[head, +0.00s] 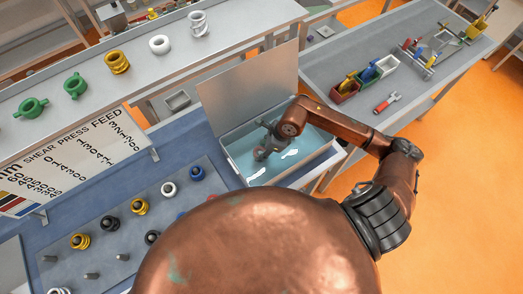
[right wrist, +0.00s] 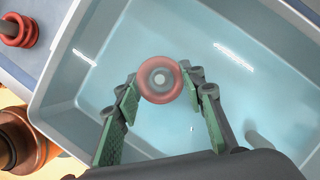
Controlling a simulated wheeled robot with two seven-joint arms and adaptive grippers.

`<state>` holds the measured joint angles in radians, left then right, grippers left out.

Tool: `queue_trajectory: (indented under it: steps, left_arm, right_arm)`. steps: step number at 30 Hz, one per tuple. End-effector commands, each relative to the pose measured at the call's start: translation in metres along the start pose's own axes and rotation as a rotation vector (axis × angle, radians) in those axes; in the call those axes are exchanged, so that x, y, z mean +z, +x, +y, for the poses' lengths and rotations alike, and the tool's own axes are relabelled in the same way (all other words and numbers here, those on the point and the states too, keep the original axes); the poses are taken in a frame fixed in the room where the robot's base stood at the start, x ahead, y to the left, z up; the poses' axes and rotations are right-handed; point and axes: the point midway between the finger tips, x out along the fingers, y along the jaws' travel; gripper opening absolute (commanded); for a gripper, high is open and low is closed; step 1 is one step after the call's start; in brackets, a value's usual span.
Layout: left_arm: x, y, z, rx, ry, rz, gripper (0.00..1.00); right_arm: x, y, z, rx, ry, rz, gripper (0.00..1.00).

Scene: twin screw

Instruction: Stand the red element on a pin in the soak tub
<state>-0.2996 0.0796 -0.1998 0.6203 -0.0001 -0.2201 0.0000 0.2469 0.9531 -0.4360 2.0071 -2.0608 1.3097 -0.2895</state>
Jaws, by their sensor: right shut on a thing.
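The red element (right wrist: 147,92) is a ring with a grey centre, held between the fingertips of my right gripper (right wrist: 160,84) in the right wrist view. The gripper is shut on it, over the soak tub (right wrist: 52,98). In the head view my right gripper (head: 262,151) reaches down into the soak tub (head: 235,160), which holds pale blue liquid and has a raised lid behind. A blurred grey upright shape, perhaps a pin (right wrist: 257,143), shows at lower right in the wrist view. I cannot tell whether the element touches a pin. My left gripper is not in view.
A grey board (head: 112,262) left of the tub carries black, yellow, white and blue elements and bare pins. Another red element (right wrist: 18,30) stands outside the tub. A shelf (head: 190,62) with green, yellow and white parts runs behind. A side table (head: 340,92) holds small bins.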

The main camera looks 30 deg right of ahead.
Motion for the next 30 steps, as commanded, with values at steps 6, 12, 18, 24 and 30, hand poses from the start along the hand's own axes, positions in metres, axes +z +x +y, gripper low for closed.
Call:
queue_trajectory:
  steps: [6,12,18,24,30]
  left_arm:
    - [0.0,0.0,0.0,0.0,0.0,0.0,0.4]
    - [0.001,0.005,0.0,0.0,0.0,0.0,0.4]
    - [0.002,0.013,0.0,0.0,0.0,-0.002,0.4]
    - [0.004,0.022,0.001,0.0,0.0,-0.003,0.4]
    - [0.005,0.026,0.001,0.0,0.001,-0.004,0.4]
  right_arm:
    - [0.0,0.0,0.0,-0.001,0.0,0.0,0.08]
    - [-0.002,0.005,0.0,0.0,0.0,0.0,0.08]
    - [-0.005,0.014,0.0,-0.001,0.0,0.0,0.08]
    - [-0.009,0.023,0.0,-0.001,0.0,0.0,0.08]
    - [-0.01,0.028,0.0,-0.001,0.0,0.0,0.08]
